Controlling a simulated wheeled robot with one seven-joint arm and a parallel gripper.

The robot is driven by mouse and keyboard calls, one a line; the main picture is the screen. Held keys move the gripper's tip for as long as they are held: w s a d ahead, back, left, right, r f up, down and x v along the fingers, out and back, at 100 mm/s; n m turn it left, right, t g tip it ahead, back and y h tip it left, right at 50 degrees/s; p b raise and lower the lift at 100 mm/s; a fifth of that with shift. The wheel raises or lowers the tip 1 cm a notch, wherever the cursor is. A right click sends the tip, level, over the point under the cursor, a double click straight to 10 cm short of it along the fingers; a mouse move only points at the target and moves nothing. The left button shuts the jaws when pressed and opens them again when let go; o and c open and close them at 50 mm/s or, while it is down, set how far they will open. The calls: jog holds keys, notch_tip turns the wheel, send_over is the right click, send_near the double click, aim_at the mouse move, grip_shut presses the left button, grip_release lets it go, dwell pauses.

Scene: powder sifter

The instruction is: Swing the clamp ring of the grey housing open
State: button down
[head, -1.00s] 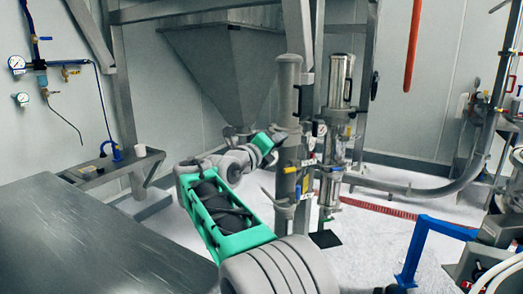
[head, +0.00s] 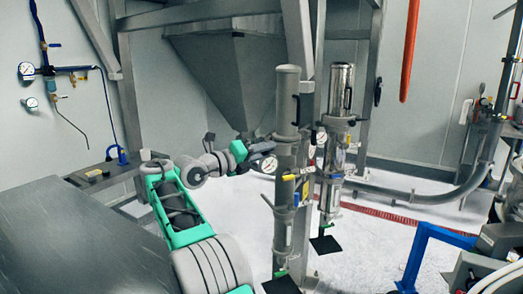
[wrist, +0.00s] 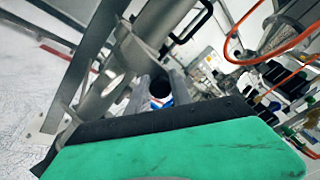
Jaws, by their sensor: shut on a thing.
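The grey housing (head: 289,105) is an upright cylinder on a stand near the middle of the head view. It also shows tilted in the wrist view (wrist: 130,50). My gripper (head: 262,150) reaches it from the left at mid height, where the clamp ring sits. In the wrist view my gripper's fingers (wrist: 163,85) are shut on a small dark round part between them, which I take to be on the clamp ring. The ring itself is mostly hidden by the gripper, and I cannot tell how far open it is. A round gauge (head: 266,164) shows just below the gripper.
A shiny steel housing (head: 340,95) stands close on the right. A grey hopper (head: 232,80) hangs behind. A metal table (head: 45,240) fills the lower left. A blue frame (head: 422,240) stands at the right. White floor is open between the stands and the blue frame.

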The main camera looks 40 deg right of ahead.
jog(key=shift+r, duration=0.1)
jog(key=c, duration=1.1)
grip_release()
jog(key=shift+w, duration=0.1)
jog(key=shift+c, duration=0.2)
